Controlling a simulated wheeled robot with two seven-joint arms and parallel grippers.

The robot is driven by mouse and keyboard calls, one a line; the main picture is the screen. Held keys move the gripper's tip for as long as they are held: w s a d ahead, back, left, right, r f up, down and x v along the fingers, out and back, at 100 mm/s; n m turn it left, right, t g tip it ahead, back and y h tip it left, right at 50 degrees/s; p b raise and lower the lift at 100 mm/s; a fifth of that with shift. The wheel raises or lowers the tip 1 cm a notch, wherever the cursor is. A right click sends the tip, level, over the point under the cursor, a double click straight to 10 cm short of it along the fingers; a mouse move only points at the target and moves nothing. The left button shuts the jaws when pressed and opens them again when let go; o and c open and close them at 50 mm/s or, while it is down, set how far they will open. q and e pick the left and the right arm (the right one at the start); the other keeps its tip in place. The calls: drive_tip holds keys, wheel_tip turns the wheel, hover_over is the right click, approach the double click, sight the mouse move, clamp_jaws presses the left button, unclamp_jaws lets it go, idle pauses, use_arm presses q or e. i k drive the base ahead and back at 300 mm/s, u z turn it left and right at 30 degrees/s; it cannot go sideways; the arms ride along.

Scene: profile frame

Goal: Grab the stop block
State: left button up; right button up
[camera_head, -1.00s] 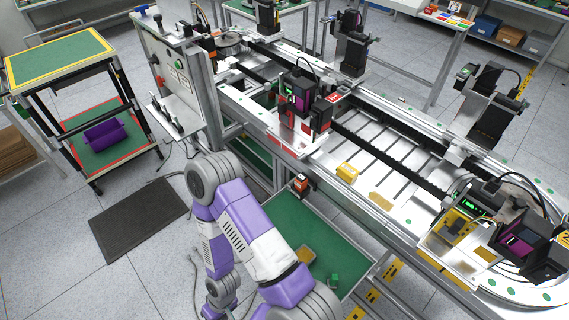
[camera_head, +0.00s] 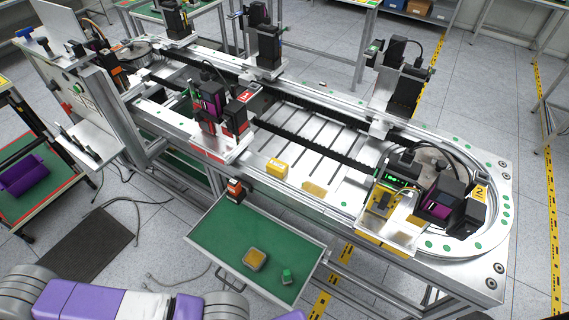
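I cannot tell for sure which part is the stop block. A small green block (camera_head: 287,276) and a flat orange-yellow piece (camera_head: 255,258) in a grey frame lie apart in the green-floored drawer (camera_head: 212,231). A yellow block (camera_head: 277,168) sits on the conveyor line's near edge, with a flat yellow piece (camera_head: 314,188) to its right. Neither gripper shows in the picture.
The long conveyor frame (camera_head: 470,272) carries black and purple stations. An orange and black device (camera_head: 236,190) stands at the drawer's back edge. A rack (camera_head: 60,200) with a purple part stands at far left. A dark mat (camera_head: 85,245) lies on open floor.

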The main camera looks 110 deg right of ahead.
sight(276, 167)
drive_tip(key=k, duration=0.85)
drive_tip(key=z, duration=0.4)
